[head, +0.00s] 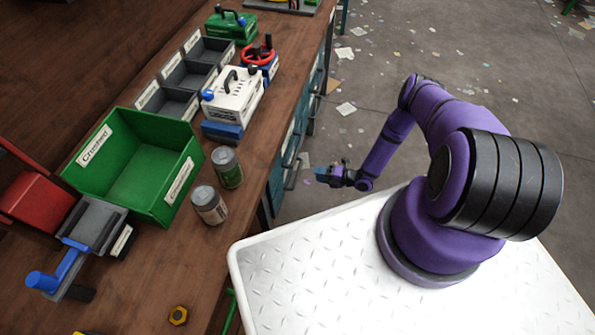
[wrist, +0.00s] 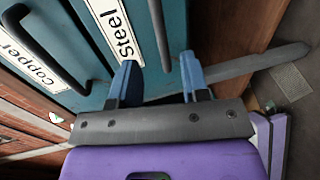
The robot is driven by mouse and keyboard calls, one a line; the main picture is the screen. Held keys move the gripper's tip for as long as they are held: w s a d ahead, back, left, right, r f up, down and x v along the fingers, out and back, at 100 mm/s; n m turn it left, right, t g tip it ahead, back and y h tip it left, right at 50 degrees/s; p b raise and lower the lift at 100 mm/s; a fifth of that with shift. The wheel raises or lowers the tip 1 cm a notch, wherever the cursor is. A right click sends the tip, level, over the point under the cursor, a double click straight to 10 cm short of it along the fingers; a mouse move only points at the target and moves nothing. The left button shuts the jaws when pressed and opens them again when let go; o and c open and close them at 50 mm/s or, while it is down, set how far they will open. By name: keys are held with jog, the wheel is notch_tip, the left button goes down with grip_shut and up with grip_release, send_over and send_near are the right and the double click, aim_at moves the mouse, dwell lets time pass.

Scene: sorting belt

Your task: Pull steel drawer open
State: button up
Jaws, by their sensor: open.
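The steel drawer (wrist: 95,40) is a teal front with a white "Steel" label in the wrist view, and it looks closed. Its dark bar handle (wrist: 159,32) runs down from the top edge of that view. My gripper (wrist: 157,62) is open, with one blue finger on each side of the handle's lower end in the picture. I cannot tell whether the fingers touch it. In the head view my gripper (head: 322,173) is beside the bench's drawer side; the steel drawer's label is not readable there.
The copper drawer (wrist: 48,75) with its black handle is left of the steel one. The wooden bench (head: 215,270) carries a green bin (head: 165,210), two cans and a white toolbox (head: 235,95). Open floor (head: 345,140) with scattered paper lies right of the bench.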

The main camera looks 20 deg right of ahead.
aim_at(298, 170)
jog(key=x, duration=1)
jog(key=shift+r, duration=0.1)
grip_shut()
